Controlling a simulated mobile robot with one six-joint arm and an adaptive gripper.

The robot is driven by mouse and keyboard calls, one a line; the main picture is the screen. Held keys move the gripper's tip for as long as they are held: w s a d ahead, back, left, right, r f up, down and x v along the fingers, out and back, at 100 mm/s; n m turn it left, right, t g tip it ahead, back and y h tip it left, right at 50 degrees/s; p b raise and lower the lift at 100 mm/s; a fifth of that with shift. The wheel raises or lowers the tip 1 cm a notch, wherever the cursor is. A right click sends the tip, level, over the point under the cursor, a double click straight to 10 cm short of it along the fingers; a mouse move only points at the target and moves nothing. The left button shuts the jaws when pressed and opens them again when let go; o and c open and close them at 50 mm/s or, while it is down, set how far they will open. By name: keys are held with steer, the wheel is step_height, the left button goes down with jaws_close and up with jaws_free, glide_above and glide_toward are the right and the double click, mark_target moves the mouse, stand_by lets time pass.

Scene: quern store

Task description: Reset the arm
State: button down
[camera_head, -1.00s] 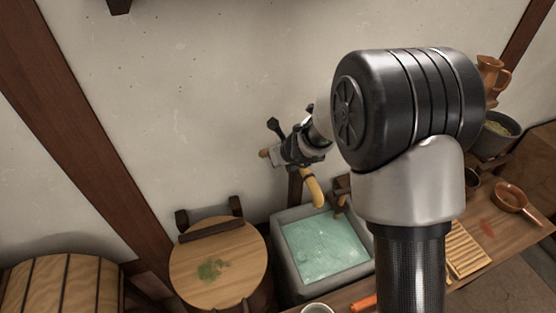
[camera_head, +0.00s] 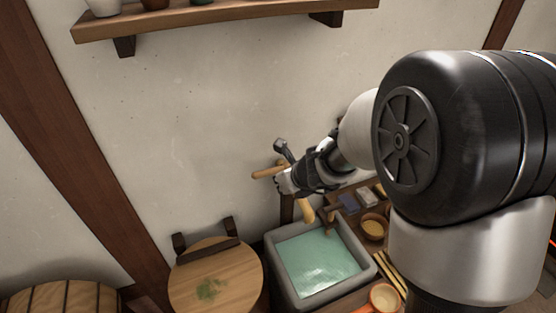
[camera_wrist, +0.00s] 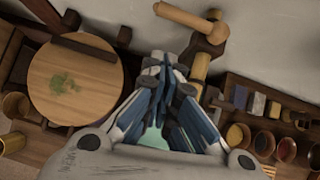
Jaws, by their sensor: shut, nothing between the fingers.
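My gripper (camera_head: 287,184) is held up in front of the wall, above the stone basin in the head view. In the wrist view my gripper (camera_wrist: 166,72) has its fingers together with nothing between them. My arm runs from the gripper to the right side of the head view and hides part of the counter.
A stone basin (camera_head: 287,290) of greenish water stands below the gripper. A round wooden top with a green smear (camera_head: 235,285) is to its left, a wooden barrel (camera_head: 65,300) further left. A shelf (camera_head: 220,15) is on the wall. A counter (camera_wrist: 290,98) holds several bowls.

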steer(key=s+r+n+y+b, duration=0.2)
steer(key=s+r+n+b, duration=0.45)
steer(key=s+n, duration=0.7)
steer(key=s+d+f+n+g+h+b, duration=0.2)
steer(key=s+d+n+h, duration=0.3)
steer(key=s+d+n, duration=0.8)
steer(key=s+n, duration=0.3)
steer(key=s, duration=0.1)
steer(key=shift+n+h, duration=0.35)
steer(key=shift+h, duration=0.05)
steer(key=shift+d, duration=0.1)
stand_by(1.1)
